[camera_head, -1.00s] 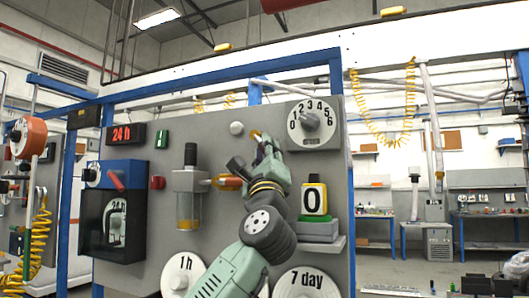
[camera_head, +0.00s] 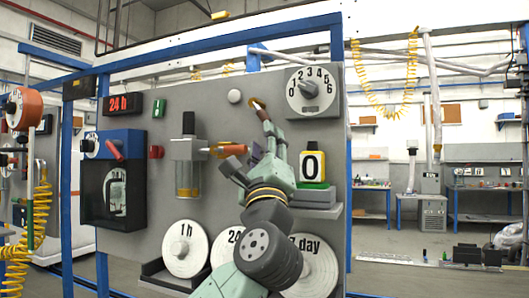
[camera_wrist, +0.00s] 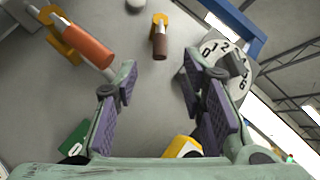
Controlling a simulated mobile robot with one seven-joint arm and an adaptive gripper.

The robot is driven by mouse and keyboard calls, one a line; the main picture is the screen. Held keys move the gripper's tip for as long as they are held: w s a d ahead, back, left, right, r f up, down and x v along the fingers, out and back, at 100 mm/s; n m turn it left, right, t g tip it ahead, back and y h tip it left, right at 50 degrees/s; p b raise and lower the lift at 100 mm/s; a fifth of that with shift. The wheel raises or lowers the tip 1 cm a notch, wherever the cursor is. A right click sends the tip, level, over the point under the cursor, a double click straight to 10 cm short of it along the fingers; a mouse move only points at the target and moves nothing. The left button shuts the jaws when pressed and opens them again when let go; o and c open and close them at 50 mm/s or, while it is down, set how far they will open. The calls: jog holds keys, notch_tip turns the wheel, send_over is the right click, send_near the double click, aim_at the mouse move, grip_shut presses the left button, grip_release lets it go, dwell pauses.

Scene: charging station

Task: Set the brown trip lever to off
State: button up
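The brown trip lever (camera_head: 258,103) is a short brown handle in a yellow mount, high on the grey panel left of the numbered dial. In the wrist view the lever (camera_wrist: 160,46) points toward the camera, beyond and between the fingers. My gripper (camera_head: 246,138) is open and empty, its upper finger close below the lever in the head view. In the wrist view my gripper (camera_wrist: 153,80) shows both purple finger pads spread apart, with a gap to the lever.
An orange handle (camera_wrist: 88,46) sits left of the lever, near the left finger. The 0–6 dial (camera_head: 313,92) is close on the right. White discs (camera_head: 185,249) line the panel's bottom.

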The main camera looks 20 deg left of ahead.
aim_at(264, 117)
jog(key=shift+v, duration=1.4)
jog(key=shift+c, duration=0.4)
